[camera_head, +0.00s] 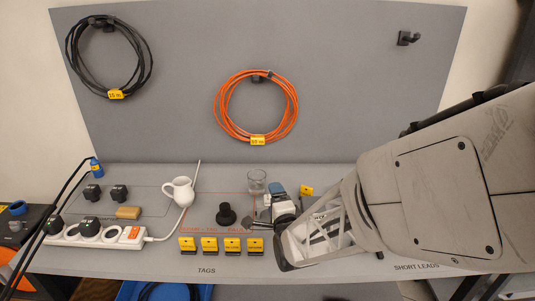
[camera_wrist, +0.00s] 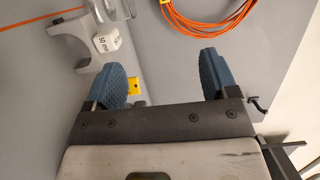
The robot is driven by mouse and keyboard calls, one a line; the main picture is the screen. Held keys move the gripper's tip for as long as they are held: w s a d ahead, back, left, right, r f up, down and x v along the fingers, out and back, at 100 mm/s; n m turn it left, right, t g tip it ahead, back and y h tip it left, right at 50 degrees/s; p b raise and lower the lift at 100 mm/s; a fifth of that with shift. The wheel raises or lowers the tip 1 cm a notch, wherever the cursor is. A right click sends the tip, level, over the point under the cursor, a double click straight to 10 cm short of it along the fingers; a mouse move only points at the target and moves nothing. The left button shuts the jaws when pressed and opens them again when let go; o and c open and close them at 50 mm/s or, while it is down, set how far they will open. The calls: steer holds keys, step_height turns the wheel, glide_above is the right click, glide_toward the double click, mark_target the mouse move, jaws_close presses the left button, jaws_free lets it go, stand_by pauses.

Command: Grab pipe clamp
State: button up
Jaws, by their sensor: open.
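A grey, curved clamp-like piece with a white block marked "50 mm", which looks like the pipe clamp (camera_wrist: 88,30), is at the upper left of the wrist view. It lies beyond and to the left of my left-hand fingertip, apart from the gap between the fingers. My gripper (camera_wrist: 162,76) is open, with two blue ribbed fingertips and nothing between them. In the head view my gripper (camera_head: 279,191) is low over the table, right of the black knob-like piece. There the clamp is small and partly covered by my gripper, so its outline is unclear.
A clear glass (camera_head: 257,182) stands close by my gripper. A black knob-like piece (camera_head: 226,215), a white jug (camera_head: 180,190) and several yellow tags (camera_head: 209,245) are to the left. A power strip (camera_head: 90,236) lies further left. An orange cable coil (camera_head: 257,107) hangs on the back panel.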

glide_toward(268, 204)
steer(key=x, duration=0.2)
steer(key=shift+w+f, duration=0.3)
steer(key=shift+w, duration=0.1)
steer(key=shift+w, duration=0.1)
steer(key=shift+x, duration=1.2)
steer(key=shift+w, duration=0.1)
steer(key=shift+x, duration=2.5)
steer(key=c, duration=1.1)
